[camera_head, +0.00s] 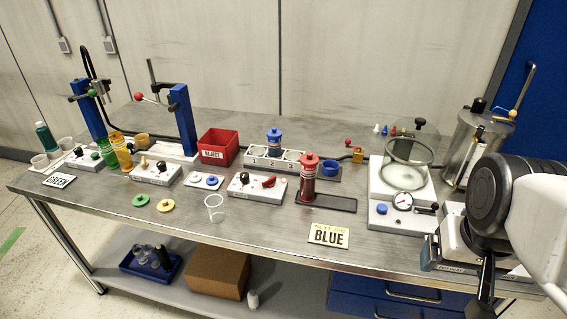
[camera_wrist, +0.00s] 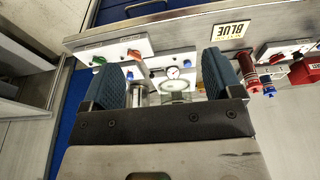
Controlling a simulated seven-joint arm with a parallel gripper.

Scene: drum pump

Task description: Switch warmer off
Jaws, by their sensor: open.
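A white control box (camera_wrist: 116,62) at the table's front edge carries a green knob (camera_wrist: 98,61) and an orange-red knob (camera_wrist: 134,54); its small labels are unreadable, so I cannot tell which knob is the warmer's. In the head view the box (camera_head: 452,238) is largely hidden behind my arm. My gripper (camera_wrist: 166,62) is open and empty. Its two dark blue fingers stand apart in the wrist view, and the left one overlaps the lower part of the box. In the head view my gripper (camera_head: 485,290) is at the lower right, mostly hidden by my wrist.
A metal vessel (camera_head: 465,150) stands behind the box. A glass chamber (camera_head: 408,160) and a gauge (camera_head: 402,201) sit left of it. Red and blue pumps, a red bin (camera_head: 218,147) and cups stand farther left.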

